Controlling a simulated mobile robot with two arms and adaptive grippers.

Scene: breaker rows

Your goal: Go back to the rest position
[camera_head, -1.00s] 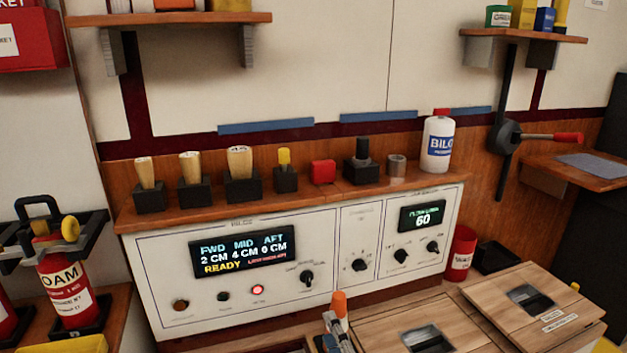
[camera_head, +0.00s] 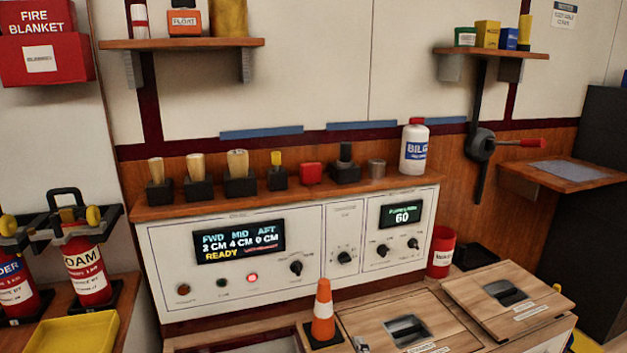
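Neither of my grippers shows in the head view, so I cannot see what they hold or how they stand. The view faces a white control panel (camera_head: 305,265) on the wall. Its display (camera_head: 239,241) reads FWD 2 CM, MID 4 CM, AFT 0 CM and READY in yellow, beside small red text. A red lamp (camera_head: 252,278) is lit below it. A smaller display (camera_head: 401,214) on the right reads 60.
An orange cone (camera_head: 322,312) stands by wooden hatches (camera_head: 455,328). Foam extinguisher (camera_head: 88,275) and yellow tray (camera_head: 70,335) are at left. A red-handled lever (camera_head: 480,144) juts from the wall.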

